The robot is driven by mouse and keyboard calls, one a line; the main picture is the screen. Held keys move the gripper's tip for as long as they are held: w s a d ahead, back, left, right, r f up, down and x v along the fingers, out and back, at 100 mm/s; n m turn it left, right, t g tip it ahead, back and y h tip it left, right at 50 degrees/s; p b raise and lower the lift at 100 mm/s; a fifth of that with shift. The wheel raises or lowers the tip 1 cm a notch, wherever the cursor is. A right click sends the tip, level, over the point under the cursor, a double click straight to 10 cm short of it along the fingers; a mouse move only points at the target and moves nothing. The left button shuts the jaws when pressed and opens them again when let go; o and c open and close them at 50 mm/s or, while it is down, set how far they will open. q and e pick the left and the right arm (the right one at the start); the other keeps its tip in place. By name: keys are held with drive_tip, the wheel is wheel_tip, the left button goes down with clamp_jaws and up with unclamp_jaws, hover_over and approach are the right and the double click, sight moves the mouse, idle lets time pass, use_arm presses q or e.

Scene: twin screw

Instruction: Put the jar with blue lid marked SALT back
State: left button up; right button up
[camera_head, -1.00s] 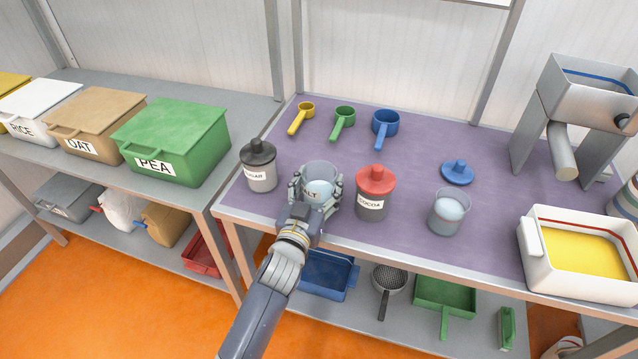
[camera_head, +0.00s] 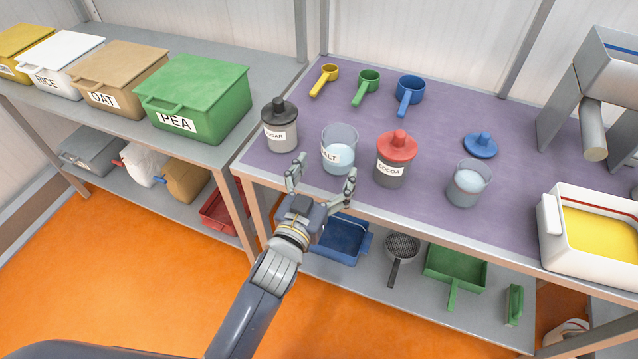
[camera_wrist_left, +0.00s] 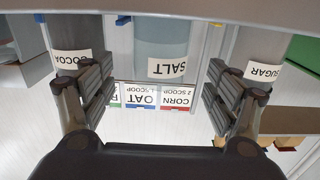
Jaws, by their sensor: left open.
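The clear SALT jar (camera_head: 338,150) stands upright on the purple mat, without a lid, with pale contents inside. It is between the black-lidded SUGAR jar (camera_head: 280,128) and the red-lidded COCOA jar (camera_head: 396,160). A blue lid (camera_head: 480,145) lies on the mat farther right. My left gripper (camera_head: 321,182) is open and empty, just in front of the SALT jar and apart from it. In the left wrist view, which is upside down, the SALT jar (camera_wrist_left: 160,45) shows ahead between the open fingers (camera_wrist_left: 160,90). My right gripper is not in view.
A clear cup (camera_head: 468,184) with pale contents stands near the blue lid. Yellow, green and blue scoops (camera_head: 410,92) lie behind the jars. A white tub (camera_head: 600,262) and a grey machine (camera_head: 606,95) are at right. The green PEA bin (camera_head: 200,92) stands on the left shelf.

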use_arm(q)
drive_tip(key=shift+v, duration=1.9)
drive_tip(key=s+a+f+n+g+y, duration=0.2)
drive_tip(key=a+f+g+y, duration=0.1)
drive_tip(key=a+f, duration=0.35)
drive_tip(key=s+a+f+g+y, duration=0.1)
drive_tip(key=s+a+f+g, duration=0.25)
drive_tip(key=s, duration=0.35)
drive_tip(key=s+a+f+g+y, duration=0.1)
drive_tip(key=s+a+f+g, duration=0.2)
drive_tip(key=s, duration=0.4)
drive_tip(key=s+a+f+g, duration=0.1)
drive_tip(key=s+a+g, duration=0.3)
drive_tip(key=s, duration=0.3)
wheel_tip(320, 180, down, 25)
drive_tip(key=s+g, duration=0.2)
drive_tip(key=s+a+f, duration=0.2)
drive_tip(key=s+f, duration=1.4)
drive_tip(key=shift+s+a+f+m+g+y, duration=0.2)
drive_tip(key=shift+s+a+m+g+y, duration=0.1)
drive_tip(key=shift+s+a+m+g, duration=0.1)
